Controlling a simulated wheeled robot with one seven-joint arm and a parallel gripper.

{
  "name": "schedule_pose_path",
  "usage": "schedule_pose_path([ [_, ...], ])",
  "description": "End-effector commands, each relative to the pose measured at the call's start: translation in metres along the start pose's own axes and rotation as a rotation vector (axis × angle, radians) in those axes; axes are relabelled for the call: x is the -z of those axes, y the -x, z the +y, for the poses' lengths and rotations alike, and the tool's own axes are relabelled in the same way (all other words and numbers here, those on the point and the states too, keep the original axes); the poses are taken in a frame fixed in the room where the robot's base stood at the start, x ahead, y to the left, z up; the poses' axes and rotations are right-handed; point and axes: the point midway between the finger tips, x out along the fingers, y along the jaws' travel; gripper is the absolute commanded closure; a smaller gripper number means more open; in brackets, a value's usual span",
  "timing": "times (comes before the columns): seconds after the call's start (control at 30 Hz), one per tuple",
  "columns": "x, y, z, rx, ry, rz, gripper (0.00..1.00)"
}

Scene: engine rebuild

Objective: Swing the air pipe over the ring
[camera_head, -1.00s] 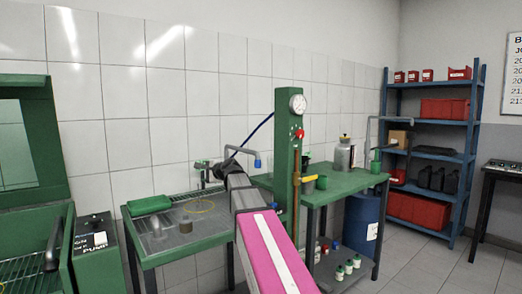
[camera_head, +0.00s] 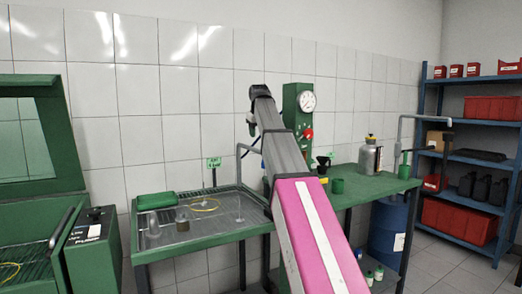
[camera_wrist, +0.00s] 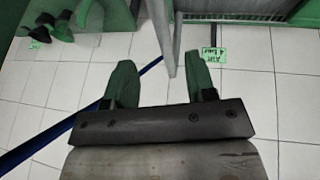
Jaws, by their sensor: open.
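The air pipe (camera_head: 239,160) is a grey bent pipe rising behind the tray, beside a green air sign (camera_head: 214,163). A thin yellow ring (camera_head: 205,205) lies flat on the mesh tray, left of the pipe. My gripper (camera_head: 251,126) is raised above the pipe, in front of the wall. In the wrist view, my gripper's green fingers (camera_wrist: 160,62) are apart and empty. A grey bar, seemingly the pipe, shows beyond them; I cannot tell its distance.
The green-framed tray (camera_head: 190,244) also holds a small brown cylinder (camera_head: 182,214) and a clear cup (camera_head: 152,228). A green press column with a gauge (camera_head: 307,101) stands right of my arm. A blue hose (camera_wrist: 80,110) crosses the wrist view.

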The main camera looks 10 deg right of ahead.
Motion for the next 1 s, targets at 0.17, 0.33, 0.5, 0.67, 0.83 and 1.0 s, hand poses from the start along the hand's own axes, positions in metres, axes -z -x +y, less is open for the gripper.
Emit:
schedule_pose_path([
  [0.17,-0.001,-0.032,-0.001,0.002,-0.002,-0.001,0.49],
  [0.33,0.000,-0.062,-0.001,0.002,-0.003,0.000,0.49],
  [0.5,0.000,-0.084,-0.001,0.002,-0.003,0.001,0.49],
  [0.67,0.000,-0.093,-0.001,0.002,-0.003,0.002,0.49],
  [0.83,0.000,-0.096,-0.001,0.002,-0.004,0.003,0.49],
  [1.0,0.000,-0.096,-0.001,0.002,-0.004,0.003,0.56],
])
